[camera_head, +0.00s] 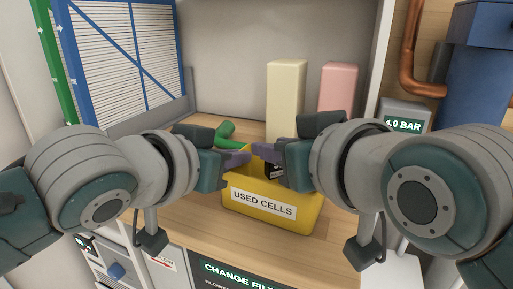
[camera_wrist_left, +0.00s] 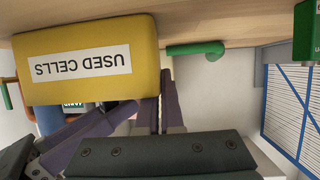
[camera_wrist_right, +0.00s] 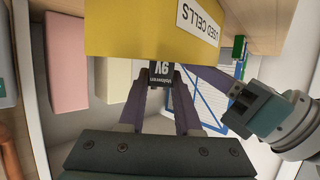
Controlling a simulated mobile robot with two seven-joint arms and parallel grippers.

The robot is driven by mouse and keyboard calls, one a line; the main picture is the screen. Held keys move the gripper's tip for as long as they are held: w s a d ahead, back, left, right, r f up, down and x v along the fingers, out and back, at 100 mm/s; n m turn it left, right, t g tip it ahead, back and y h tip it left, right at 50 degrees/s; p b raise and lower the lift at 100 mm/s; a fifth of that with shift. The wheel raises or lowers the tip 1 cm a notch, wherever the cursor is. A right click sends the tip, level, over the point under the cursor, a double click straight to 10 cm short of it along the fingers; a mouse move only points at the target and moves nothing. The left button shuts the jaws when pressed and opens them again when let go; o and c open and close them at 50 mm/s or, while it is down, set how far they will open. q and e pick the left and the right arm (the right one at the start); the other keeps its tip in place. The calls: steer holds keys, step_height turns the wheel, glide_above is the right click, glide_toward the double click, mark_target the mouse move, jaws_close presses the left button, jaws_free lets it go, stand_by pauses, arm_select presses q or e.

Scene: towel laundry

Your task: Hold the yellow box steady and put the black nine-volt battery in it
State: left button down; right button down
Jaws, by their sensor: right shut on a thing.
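The yellow box (camera_head: 302,215), labelled USED CELLS, stands upright on the wooden surface, and it also shows upside down in the left wrist view (camera_wrist_left: 90,90). My left gripper (camera_head: 238,157) is at its left rim, its fingers close together on either side of the wall. My right gripper (camera_head: 266,152) is shut on the black nine-volt battery (camera_wrist_right: 158,75), marked 9V, at the box's opening. In the right wrist view the box wall hides one end of the battery. The inside of the box is largely hidden.
A green object (camera_head: 226,132) lies behind the box. A cream block (camera_head: 286,92) and a pink block (camera_head: 338,88) stand at the back. A blue-framed filter (camera_head: 125,55) is at the left; a copper pipe (camera_head: 412,60) and a gauge box (camera_head: 403,118) are at the right.

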steer(key=shift+f, duration=0.45)
steer(key=c, duration=0.5)
jaws_free()
steer(key=v, duration=1.2)
arm_select(q)
steer(key=c, duration=1)
jaws_free()
